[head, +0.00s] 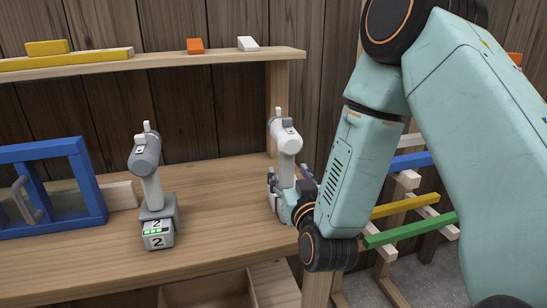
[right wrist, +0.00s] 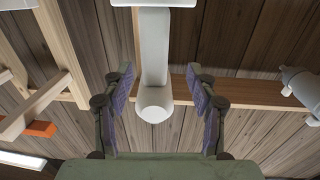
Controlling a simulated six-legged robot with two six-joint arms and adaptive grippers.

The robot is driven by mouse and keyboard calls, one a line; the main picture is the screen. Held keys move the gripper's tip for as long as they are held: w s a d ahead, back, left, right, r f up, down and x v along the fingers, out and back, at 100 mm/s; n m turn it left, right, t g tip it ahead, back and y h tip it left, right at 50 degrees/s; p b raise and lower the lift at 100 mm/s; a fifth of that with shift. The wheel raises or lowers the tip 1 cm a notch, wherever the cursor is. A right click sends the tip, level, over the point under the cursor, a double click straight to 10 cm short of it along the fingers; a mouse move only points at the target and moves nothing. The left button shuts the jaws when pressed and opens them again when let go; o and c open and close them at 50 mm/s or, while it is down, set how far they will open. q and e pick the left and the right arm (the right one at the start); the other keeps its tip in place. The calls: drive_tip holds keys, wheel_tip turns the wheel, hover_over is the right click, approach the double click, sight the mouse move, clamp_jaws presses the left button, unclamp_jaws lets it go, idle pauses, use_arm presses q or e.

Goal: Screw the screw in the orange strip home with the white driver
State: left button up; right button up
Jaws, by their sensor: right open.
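The white driver (head: 284,134) stands upright on the wooden bench, near its right end. My right gripper (head: 290,186) is at its handle, low above the bench. In the right wrist view the open fingers (right wrist: 160,88) stand on either side of the white handle (right wrist: 154,60), with gaps on both sides. An orange piece (head: 513,57), probably the orange strip, shows partly behind my right arm at the upper right. An orange strip (right wrist: 40,128) also shows by the rack in the right wrist view. No screw can be made out. My left gripper is not in view.
A grey driver (head: 147,153) stands on a base marked 2 left of the white one. A blue frame (head: 75,152) is at far left. A shelf (head: 200,58) above holds small blocks. A rack with blue, yellow and green strips (head: 410,230) stands right of the bench.

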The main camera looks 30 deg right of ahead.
sight(287, 165)
drive_tip(key=shift+w+d+r, duration=0.1)
drive_tip(key=shift+w+r, duration=0.15)
drive_tip(key=shift+w, duration=0.4)
drive_tip(key=w+d, duration=0.2)
drive_tip(key=w, duration=0.1)
drive_tip(key=w+d, duration=0.1)
drive_tip(key=shift+w+f, duration=0.15)
drive_tip(key=shift+w, duration=0.1)
drive_tip(key=shift+w+a, duration=0.25)
drive_tip(key=shift+a, duration=0.1)
drive_tip(key=shift+d, duration=0.35)
drive_tip(key=c, duration=0.3)
drive_tip(key=shift+a, duration=0.25)
drive_tip(key=c, duration=0.5)
drive_tip(key=shift+d, duration=0.1)
clamp_jaws()
drive_tip(key=shift+w+r, duration=0.1)
drive_tip(key=shift+r, duration=0.1)
